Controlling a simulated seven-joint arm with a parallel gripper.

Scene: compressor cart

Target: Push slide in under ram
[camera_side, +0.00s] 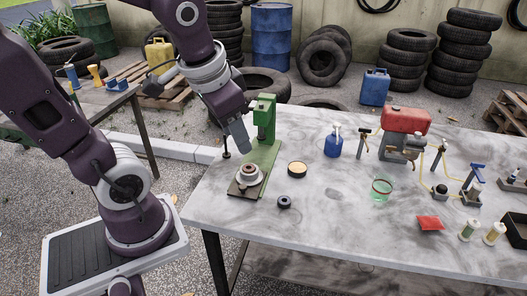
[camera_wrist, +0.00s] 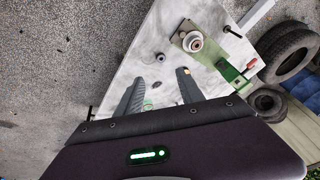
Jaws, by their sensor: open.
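A green press (camera_side: 265,118) stands at the left end of the grey table, its ram head at the top of the column. The slide (camera_side: 244,188) is a dark flat plate at the front of the press's green base, bearing a pale round fixture (camera_side: 249,174). It sits out in front of the column, not under the head. In the wrist view the slide's fixture (camera_wrist: 193,41) and the green press (camera_wrist: 232,75) show at upper right. My gripper (camera_side: 238,148) is above the table just left of the column; in the wrist view its fingers (camera_wrist: 158,85) are apart and empty.
A black knobbed post (camera_side: 226,146) stands left of the press. A dark ring (camera_side: 284,202) and a round tan-topped tin (camera_side: 297,169) lie to its right. A blue bottle (camera_side: 333,143), green glass (camera_side: 381,190) and red compressor (camera_side: 405,122) stand farther right.

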